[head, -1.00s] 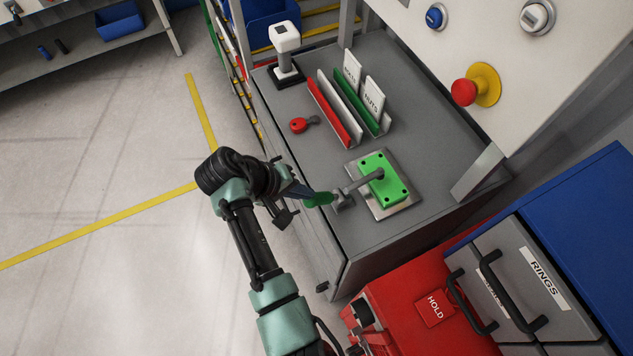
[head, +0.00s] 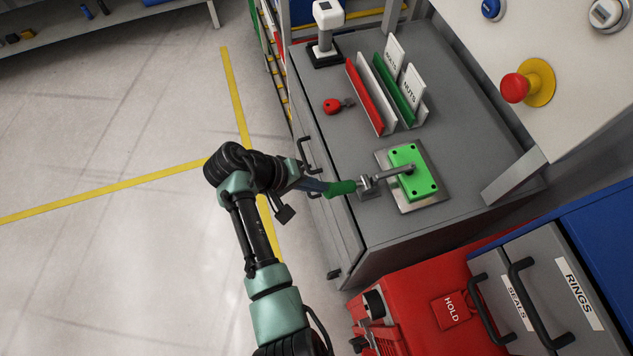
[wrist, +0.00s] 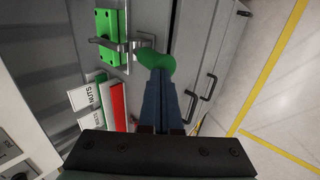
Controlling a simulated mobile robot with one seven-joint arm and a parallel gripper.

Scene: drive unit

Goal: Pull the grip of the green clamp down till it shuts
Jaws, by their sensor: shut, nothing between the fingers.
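The green clamp has a bright green block (head: 412,172) on a steel plate, near the front edge of the grey cabinet top. A metal arm links it to a dark green grip (head: 341,188), which sticks out to the left past the cabinet's edge. My gripper (head: 323,188) is shut and empty, with its tips at the outer end of the grip. In the wrist view the grip (wrist: 155,60) lies at the tips of my shut fingers (wrist: 161,78), which hide part of it. I cannot tell whether they touch.
Behind the clamp stand red, white and green dividers (head: 370,95), a red round-headed item (head: 333,105) and a white-topped device (head: 328,28). A red box (head: 410,300) and a RINGS drawer (head: 565,290) are at the lower right. Floor at left is open.

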